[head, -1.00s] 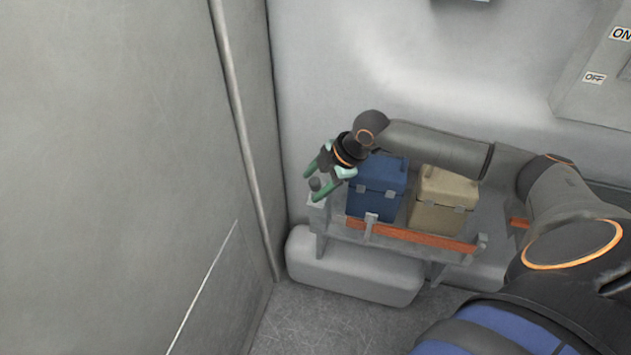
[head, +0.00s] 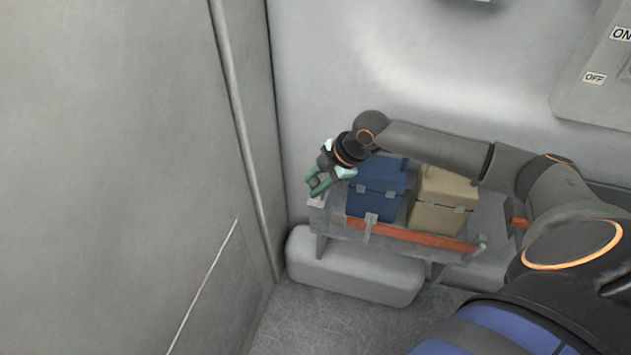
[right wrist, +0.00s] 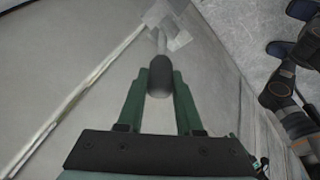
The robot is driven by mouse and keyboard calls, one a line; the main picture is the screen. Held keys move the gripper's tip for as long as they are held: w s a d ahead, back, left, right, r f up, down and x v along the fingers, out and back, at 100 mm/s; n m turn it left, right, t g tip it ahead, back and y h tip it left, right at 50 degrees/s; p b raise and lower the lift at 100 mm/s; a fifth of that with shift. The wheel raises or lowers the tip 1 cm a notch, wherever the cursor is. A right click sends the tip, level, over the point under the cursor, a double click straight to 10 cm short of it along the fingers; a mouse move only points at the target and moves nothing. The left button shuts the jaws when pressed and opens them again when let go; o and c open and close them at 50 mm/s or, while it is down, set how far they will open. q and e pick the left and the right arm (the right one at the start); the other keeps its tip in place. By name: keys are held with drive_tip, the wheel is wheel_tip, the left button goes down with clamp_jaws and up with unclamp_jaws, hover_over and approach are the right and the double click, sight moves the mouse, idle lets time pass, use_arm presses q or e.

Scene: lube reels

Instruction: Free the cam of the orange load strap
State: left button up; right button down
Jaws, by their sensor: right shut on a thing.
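The orange load strap (head: 425,237) runs along the front of a grey rack, across a blue case (head: 376,190) and a beige case (head: 442,200). My right gripper (head: 316,188) is at the rack's left end, left of the blue case. In the right wrist view its green fingers (right wrist: 159,88) are shut on a dark rounded knob (right wrist: 160,76). A thin light rod (right wrist: 162,42) runs from the knob to a pale grey bracket (right wrist: 166,18). I take this for the cam lever; the cam itself is not clear. My left gripper is not in view.
The grey rack (head: 340,230) stands above a pale rounded block (head: 350,268). A large grey wall panel (head: 110,150) rises close on the left. A wall box with ON and OFF labels (head: 595,77) is at the upper right. Bare floor (head: 310,325) lies in front.

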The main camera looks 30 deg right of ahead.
idle(0.8)
drive_tip(key=shift+s+a+f+t+h+p, duration=0.1)
drive_tip(key=shift+s+a+t+h+p, duration=0.25)
drive_tip(key=shift+p, duration=0.55)
drive_tip(key=shift+s+a+f+n+t+h+p, duration=0.15)
drive_tip(key=shift+f+n+t+h+p, duration=0.1)
drive_tip(key=shift+f+n+h+p, duration=0.15)
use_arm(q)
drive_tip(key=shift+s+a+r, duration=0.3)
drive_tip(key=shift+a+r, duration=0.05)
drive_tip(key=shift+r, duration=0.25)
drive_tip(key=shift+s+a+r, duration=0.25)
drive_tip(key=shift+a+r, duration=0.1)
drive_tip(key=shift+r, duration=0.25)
use_arm(e)
drive_tip(key=c, duration=0.6)
unclamp_jaws()
drive_tip(key=shift+r, duration=0.1)
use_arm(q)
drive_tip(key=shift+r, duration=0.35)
use_arm(e)
drive_tip(key=v, duration=1.2)
drive_tip(key=shift+s+r, duration=0.15)
drive_tip(key=shift+r, duration=0.05)
